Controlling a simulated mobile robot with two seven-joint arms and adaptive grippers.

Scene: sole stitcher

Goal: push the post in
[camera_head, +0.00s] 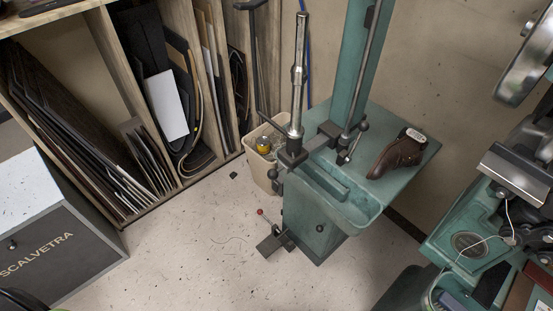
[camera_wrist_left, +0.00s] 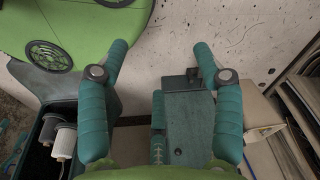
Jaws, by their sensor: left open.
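A tall bright metal post (camera_head: 298,75) stands upright in a dark block at the left edge of the green machine (camera_head: 325,185) in the head view. A thicker green column rises behind it to the right. In the wrist view, my left gripper (camera_wrist_left: 160,52) is open and its teal padded fingers are spread wide, with nothing between the tips. Beyond the fingers lies a green-grey machine body (camera_wrist_left: 188,125); I cannot make out the post there. My left gripper does not show in the head view, so its distance from the post cannot be told. My right gripper is not in view.
A brown shoe (camera_head: 398,155) rests on the machine's table. A cream bin (camera_head: 262,170) stands left of the machine, beside wooden shelves (camera_head: 110,60) of sheets. A red-knobbed lever (camera_head: 262,213) sticks out near the floor. Another green machine (camera_head: 455,230) stands right. Open floor lies in front.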

